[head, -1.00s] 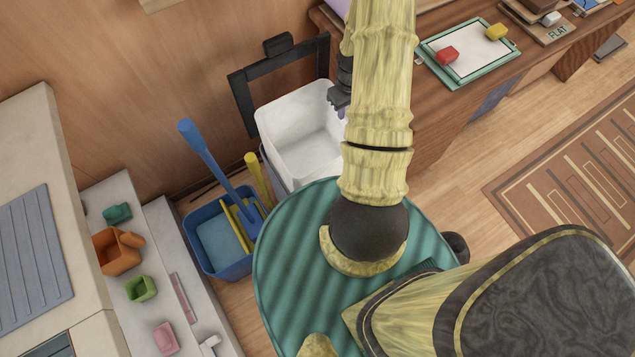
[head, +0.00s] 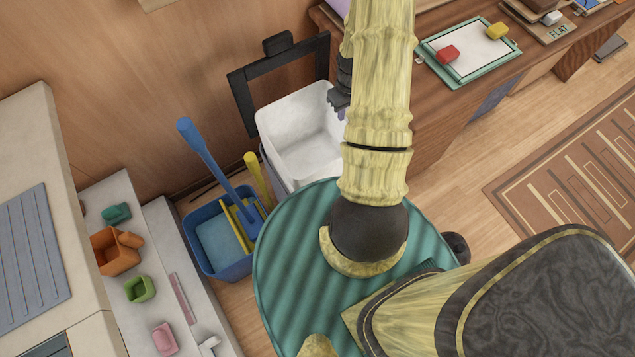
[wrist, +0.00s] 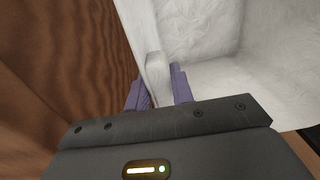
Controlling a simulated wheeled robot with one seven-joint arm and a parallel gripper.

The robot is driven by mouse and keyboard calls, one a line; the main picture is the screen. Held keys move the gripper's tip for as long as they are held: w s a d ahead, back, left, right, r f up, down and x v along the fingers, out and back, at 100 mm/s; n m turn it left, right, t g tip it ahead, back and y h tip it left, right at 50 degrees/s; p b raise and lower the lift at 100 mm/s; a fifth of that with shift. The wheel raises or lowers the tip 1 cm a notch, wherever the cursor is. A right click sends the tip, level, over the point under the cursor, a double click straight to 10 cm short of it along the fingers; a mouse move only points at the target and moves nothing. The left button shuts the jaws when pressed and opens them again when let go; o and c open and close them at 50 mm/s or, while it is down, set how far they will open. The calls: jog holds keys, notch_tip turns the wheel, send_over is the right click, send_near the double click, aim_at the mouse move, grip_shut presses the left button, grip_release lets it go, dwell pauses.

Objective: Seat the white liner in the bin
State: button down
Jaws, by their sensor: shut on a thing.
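The white liner (head: 300,128) is an open, rounded tub at the bin, beside the desk in the head view. Its pale inner wall (wrist: 220,45) fills the right of the wrist view. The grey-blue bin (head: 267,172) shows only as a strip below the liner's left side; my arm and a green round surface hide the rest. I cannot tell how deep the liner sits. The bin's black frame-like lid (head: 241,101) stands open behind. My gripper (wrist: 159,88) is shut on the liner's rim, purple fingers either side. The head view shows it partly hidden by my arm (head: 339,103).
A blue bucket (head: 222,270) with a blue-handled tool and a yellow handle stands left of the bin. A wooden desk (head: 440,115) is close on the right. The wall is behind. A low shelf with small coloured pieces (head: 140,290) lies left.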

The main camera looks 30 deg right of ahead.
notch_tip(320, 180, down, 8)
jog(key=b, duration=0.5)
jog(key=shift+r, duration=0.15)
dwell(7.0)
